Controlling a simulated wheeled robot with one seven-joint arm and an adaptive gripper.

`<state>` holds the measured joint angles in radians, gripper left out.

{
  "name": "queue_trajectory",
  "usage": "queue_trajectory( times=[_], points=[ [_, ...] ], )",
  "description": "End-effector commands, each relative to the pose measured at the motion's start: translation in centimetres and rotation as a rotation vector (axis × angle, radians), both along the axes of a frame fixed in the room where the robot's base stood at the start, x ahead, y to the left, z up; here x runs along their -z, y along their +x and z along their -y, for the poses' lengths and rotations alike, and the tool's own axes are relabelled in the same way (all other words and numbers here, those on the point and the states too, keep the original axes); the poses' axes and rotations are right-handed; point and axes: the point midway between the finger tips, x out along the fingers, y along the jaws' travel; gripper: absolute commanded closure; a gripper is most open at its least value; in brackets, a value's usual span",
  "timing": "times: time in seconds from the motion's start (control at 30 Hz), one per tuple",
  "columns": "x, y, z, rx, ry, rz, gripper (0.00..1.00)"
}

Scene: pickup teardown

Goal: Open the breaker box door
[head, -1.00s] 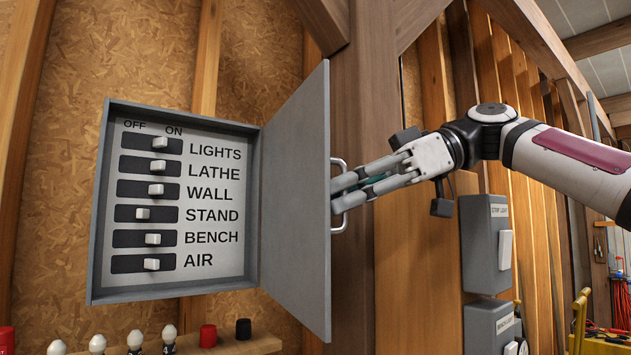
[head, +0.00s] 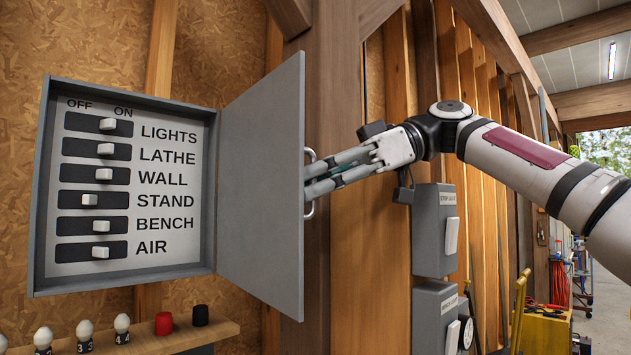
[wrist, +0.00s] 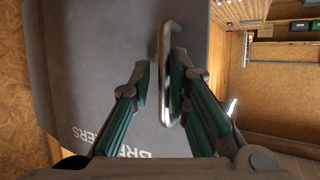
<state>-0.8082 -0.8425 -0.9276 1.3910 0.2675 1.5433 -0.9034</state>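The grey breaker box (head: 38,200) hangs on the wall at the left of the head view. Its door (head: 262,190) stands wide open, swung out to the right, with the labelled switches exposed. The metal handle (head: 310,208) is on the door's outer face near its free edge, partly hidden by the door. My gripper (head: 308,182) reaches it from the right. In the wrist view, the fingers of my gripper (wrist: 158,80) are apart, with the handle (wrist: 163,75) between them, close to or touching the right finger. A gap shows at the left finger.
Two grey switch boxes (head: 425,230) (head: 425,318) are on the post below my arm. A shelf (head: 185,338) with bulbs and red and black knobs runs under the breaker box. A yellow cart (head: 545,330) stands at the lower right.

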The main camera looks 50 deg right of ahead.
Motion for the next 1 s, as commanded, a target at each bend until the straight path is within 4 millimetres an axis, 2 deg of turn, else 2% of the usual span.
queue_trajectory(
  times=[0.27, 0.37, 0.7, 1.0],
  points=[
    [-0.6, 0.0, 0.0, -0.002, -0.002, 0.000, 0.83],
    [-1.8, 0.1, 0.0, -0.002, -0.002, 0.001, 0.83],
    [-7.5, 0.1, -0.2, -0.002, 0.003, 0.010, 0.83],
    [-9.8, 0.1, -0.1, -0.002, 0.001, 0.004, 0.83]
  ],
)
